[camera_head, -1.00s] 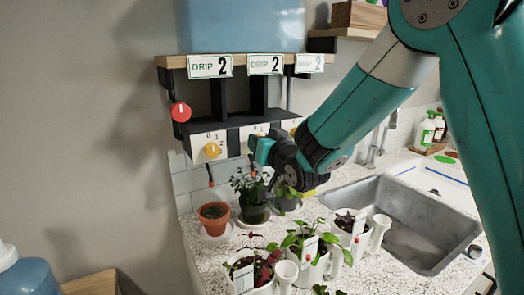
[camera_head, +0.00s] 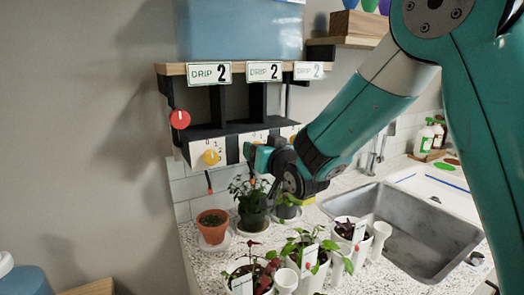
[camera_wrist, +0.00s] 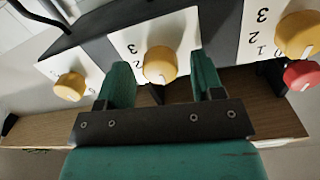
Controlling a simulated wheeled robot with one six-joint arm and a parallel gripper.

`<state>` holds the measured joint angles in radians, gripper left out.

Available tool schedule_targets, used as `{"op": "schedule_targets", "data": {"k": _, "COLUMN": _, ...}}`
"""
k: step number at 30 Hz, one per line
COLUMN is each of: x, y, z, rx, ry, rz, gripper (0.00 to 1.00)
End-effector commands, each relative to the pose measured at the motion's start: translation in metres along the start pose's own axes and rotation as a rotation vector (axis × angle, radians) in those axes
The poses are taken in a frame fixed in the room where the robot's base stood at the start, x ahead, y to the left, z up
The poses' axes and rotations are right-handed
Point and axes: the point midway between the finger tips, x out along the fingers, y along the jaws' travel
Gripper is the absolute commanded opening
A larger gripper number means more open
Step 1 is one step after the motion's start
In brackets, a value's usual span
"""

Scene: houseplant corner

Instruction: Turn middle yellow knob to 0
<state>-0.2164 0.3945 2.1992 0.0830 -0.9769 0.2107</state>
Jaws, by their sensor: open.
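Three yellow knobs on white numbered dial cards show in the wrist view, where the digits appear upside down. The middle yellow knob (camera_wrist: 160,62) lies between the fingertips of my gripper (camera_wrist: 162,72), which is open around it; I cannot tell whether a finger touches it. Its card (camera_wrist: 128,42) shows a 3 and a 2; other digits are hidden. The middle DRIP sign (camera_head: 264,71) above reads 2. In the head view my gripper (camera_head: 257,157) covers the middle knob.
Another yellow knob (camera_head: 211,157) and a red knob (camera_head: 180,119) sit left of my gripper in the head view. The third yellow knob (camera_wrist: 70,86) is at the left in the wrist view. A terracotta pot (camera_head: 212,226) and several other potted plants stand on the counter below.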

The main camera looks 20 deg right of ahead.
Motion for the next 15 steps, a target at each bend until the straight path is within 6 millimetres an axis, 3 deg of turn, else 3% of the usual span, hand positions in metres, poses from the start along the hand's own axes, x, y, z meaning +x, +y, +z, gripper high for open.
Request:
{"op": "schedule_targets", "data": {"k": 5, "x": -0.010, "y": 0.000, "z": 0.001, "rx": 0.001, "ry": 0.000, "rz": -0.001, "gripper": 0.61}}
{"op": "schedule_targets", "data": {"k": 15, "x": -0.081, "y": 0.000, "z": 0.002, "rx": 0.001, "ry": 0.003, "rz": -0.002, "gripper": 0.61}}
